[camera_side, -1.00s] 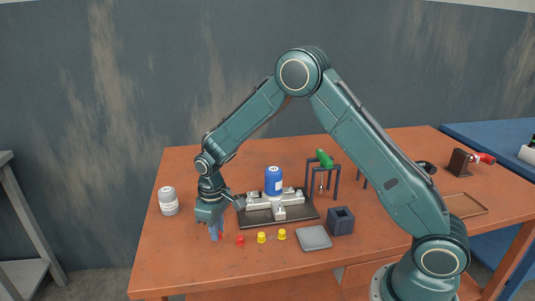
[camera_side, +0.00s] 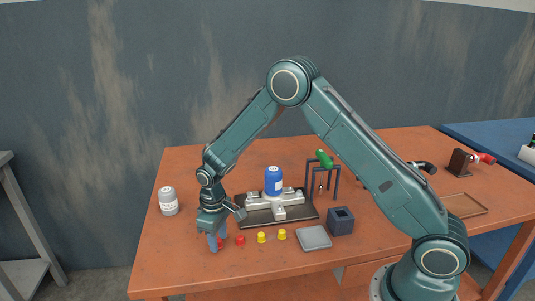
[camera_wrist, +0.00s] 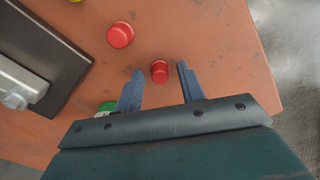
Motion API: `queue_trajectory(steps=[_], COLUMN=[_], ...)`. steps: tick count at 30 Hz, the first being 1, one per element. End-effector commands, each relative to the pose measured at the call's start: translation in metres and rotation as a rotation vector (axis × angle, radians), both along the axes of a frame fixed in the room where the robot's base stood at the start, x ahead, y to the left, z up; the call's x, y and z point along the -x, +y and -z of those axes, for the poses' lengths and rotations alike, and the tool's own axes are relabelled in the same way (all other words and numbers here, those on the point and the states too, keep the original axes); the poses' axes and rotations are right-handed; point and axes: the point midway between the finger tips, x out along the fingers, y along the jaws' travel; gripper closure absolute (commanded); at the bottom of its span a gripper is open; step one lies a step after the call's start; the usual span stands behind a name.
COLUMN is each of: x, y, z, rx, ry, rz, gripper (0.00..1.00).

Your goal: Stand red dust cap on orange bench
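One red dust cap (camera_wrist: 160,71) is on the orange bench (camera_wrist: 215,40), between my fingertips in the wrist view, with a gap to each finger. Its side shows in that view; I cannot tell surely whether it lies tipped. It is a small red patch beside my finger in the side view (camera_side: 219,240). A second red cap (camera_wrist: 120,34) sits near it, outside the fingers; it also shows in the side view (camera_side: 240,240). My gripper (camera_wrist: 158,78) is open, pointing down low over the bench's front left part in the side view (camera_side: 215,245).
Two yellow caps (camera_side: 261,237) (camera_side: 282,234) stand to the right. Behind is a dark plate with a fixture and blue canister (camera_side: 273,181). A grey bottle (camera_side: 168,201) stands back left. A grey tray (camera_side: 313,238) and dark block (camera_side: 340,221) are right. The bench front left is clear.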

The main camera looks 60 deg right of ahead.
Motion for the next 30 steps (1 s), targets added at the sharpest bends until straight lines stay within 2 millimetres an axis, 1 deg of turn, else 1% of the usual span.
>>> queue_trajectory(steps=[8,14,20,27,30], x=[0.0,-0.001,-0.001,-0.001,-0.001], y=[0.0,0.0,0.0,0.0,0.0], z=[-0.004,-0.021,-0.051,-0.09,-0.103], rx=[0.0,0.0,0.0,0.0,0.0], ry=[-0.001,-0.003,-0.005,-0.004,-0.004], rz=[0.0,0.0,0.0,0.0,0.0], gripper=[0.61,0.61,0.61,0.61,0.61])
